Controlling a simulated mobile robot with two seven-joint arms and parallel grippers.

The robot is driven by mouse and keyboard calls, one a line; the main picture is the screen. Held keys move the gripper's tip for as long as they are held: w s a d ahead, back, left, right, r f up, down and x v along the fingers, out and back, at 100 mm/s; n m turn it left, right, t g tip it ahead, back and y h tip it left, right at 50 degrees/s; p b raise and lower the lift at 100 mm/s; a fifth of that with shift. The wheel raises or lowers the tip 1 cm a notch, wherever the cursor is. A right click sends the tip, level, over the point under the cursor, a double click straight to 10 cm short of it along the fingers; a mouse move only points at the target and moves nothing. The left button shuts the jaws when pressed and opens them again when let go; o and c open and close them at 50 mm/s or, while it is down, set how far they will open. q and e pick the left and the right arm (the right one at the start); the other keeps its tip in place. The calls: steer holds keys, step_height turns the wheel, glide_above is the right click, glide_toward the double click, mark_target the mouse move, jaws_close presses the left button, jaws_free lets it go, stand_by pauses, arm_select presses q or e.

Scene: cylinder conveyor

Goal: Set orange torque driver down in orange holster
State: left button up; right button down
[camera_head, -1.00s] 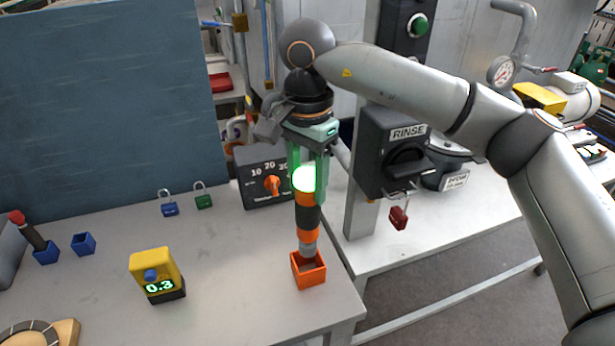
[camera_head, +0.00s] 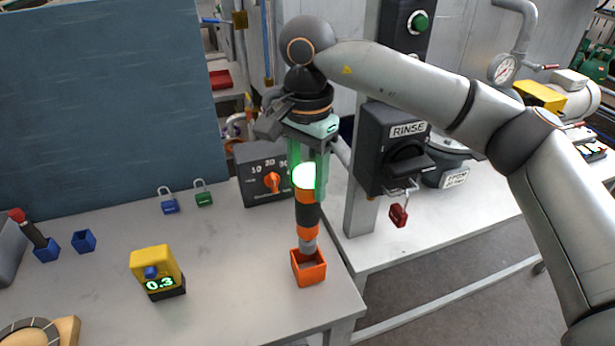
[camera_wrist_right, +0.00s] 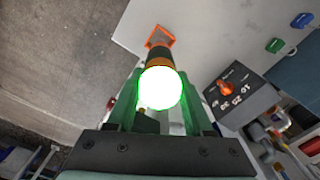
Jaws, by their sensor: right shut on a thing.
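The orange torque driver (camera_head: 308,215) has an orange and black body, a grey lower tip and a bright glowing top. My right gripper (camera_head: 308,176) is shut on its upper part and holds it upright. The orange holster (camera_head: 310,272) is an open square box near the table's front right corner. The driver's grey tip is at the holster's opening; I cannot tell how deep it reaches. In the right wrist view the glowing top (camera_wrist_right: 160,88) hides much of the driver, and the holster (camera_wrist_right: 160,36) shows beyond it. My left gripper is not in view.
A dark box with an orange knob (camera_head: 272,182) stands behind the driver. A yellow display unit (camera_head: 155,270), blue and green padlocks (camera_head: 203,198) and blue holsters (camera_head: 84,242) are to the left. The RINSE switch box (camera_head: 392,150) with a red padlock is to the right.

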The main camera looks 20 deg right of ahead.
mark_target(308, 217)
steer(key=shift+f+b, duration=2)
steer(key=shift+f, duration=0.75)
steer(key=shift+f+b, duration=1.15)
steer(key=shift+f, duration=0.35)
steer(key=shift+c, duration=2.3)
jaws_free()
steer(key=shift+o, duration=1.3)
steer(key=shift+f, duration=0.1)
